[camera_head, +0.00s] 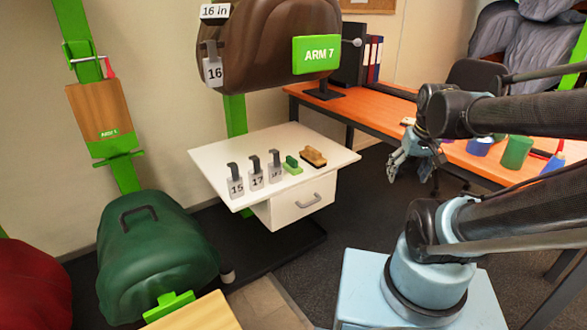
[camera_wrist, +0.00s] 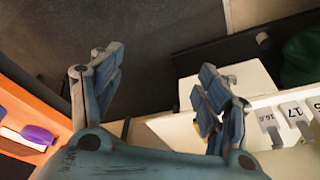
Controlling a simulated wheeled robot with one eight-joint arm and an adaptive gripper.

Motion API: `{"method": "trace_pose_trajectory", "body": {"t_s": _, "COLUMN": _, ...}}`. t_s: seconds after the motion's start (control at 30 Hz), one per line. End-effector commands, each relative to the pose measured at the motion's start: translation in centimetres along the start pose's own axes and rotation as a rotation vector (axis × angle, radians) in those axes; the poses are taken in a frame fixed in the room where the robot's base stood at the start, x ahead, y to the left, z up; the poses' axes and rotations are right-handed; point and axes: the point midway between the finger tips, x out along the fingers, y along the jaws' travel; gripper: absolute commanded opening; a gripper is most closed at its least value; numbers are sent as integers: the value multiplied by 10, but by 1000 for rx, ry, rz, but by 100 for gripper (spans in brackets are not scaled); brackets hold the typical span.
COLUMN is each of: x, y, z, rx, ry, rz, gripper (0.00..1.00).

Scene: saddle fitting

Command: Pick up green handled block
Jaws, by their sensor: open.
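The green handled block (camera_head: 292,165) is small and sits upright on the white tabletop (camera_head: 232,153), between the grey number tag at the right end of the row and a brown-topped brush (camera_head: 314,157). My gripper (camera_head: 412,152) is in the air to the right of the white table, apart from the block, near the orange desk. In the wrist view my gripper (camera_wrist: 157,95) has its blue fingers spread wide with nothing between them, over dark floor. I cannot make out the green block in the wrist view; the right finger covers part of the white table.
Grey tags (camera_head: 255,173) numbered 15 and 17 stand left of the block. A brown saddle (camera_head: 265,45) with a green ARM 7 sign hangs above the table's back. The orange desk (camera_head: 380,105) holds cups and binders. A green saddle (camera_head: 155,255) stands front left.

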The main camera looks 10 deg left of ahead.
Motion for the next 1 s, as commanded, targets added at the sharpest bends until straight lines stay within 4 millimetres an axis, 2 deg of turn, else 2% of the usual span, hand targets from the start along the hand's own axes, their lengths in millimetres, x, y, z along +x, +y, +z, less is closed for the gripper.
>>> {"method": "trace_pose_trajectory", "body": {"t_s": 0.03, "x": -1, "y": -7, "z": -16, "rx": -32, "ry": 11, "rz": -10, "gripper": 69}}
{"method": "trace_pose_trajectory", "body": {"t_s": 0.27, "x": 1, "y": -46, "z": -83, "rx": -162, "ry": 62, "rz": -54, "gripper": 69}}
{"method": "trace_pose_trajectory", "body": {"t_s": 0.5, "x": 12, "y": -101, "z": -147, "rx": -295, "ry": 116, "rz": -106, "gripper": 69}}
{"method": "trace_pose_trajectory", "body": {"t_s": 0.67, "x": 25, "y": -147, "z": -184, "rx": -384, "ry": 151, "rz": -141, "gripper": 69}}
{"method": "trace_pose_trajectory", "body": {"t_s": 0.8, "x": 39, "y": -192, "z": -212, "rx": -458, "ry": 182, "rz": -174, "gripper": 69}}
{"method": "trace_pose_trajectory", "body": {"t_s": 1.0, "x": 61, "y": -255, "z": -238, "rx": -551, "ry": 220, "rz": -218, "gripper": 69}}
